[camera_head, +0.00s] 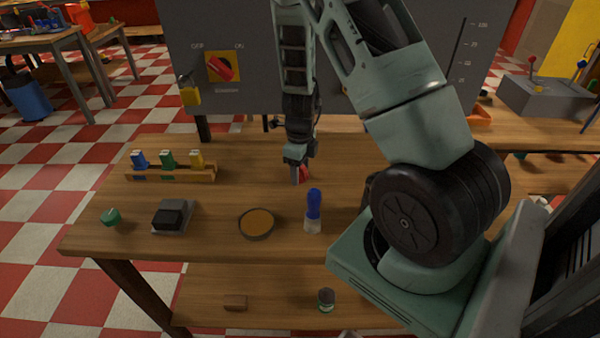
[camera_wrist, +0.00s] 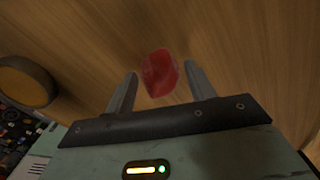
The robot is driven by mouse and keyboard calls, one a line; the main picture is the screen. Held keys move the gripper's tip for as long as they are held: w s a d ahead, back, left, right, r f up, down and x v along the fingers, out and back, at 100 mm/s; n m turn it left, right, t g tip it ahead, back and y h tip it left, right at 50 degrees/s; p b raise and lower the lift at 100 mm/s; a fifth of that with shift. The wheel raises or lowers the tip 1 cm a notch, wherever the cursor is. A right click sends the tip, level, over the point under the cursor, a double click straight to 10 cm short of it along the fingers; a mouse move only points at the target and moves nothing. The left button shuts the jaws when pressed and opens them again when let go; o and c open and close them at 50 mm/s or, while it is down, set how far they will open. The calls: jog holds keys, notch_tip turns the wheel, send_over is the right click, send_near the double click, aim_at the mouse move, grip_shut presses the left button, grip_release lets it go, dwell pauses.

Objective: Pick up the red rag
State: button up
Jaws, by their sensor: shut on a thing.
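The red rag (camera_head: 304,174) is a small crumpled red piece at the back middle of the wooden table. In the wrist view the rag (camera_wrist: 160,73) lies between the two grey fingers. My gripper (camera_head: 298,172) points down at the rag from above. It is shut on the rag, which is at or close to the table top; I cannot tell if it is clear of the wood. Part of the rag is hidden by a finger in the head view.
A grey panel (camera_head: 235,110) stands behind.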

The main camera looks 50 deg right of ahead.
notch_tip(320, 180, up, 10)
jog(key=shift+p, duration=0.55)
jog(key=shift+o, duration=0.7)
jog(key=shift+c, duration=0.2)
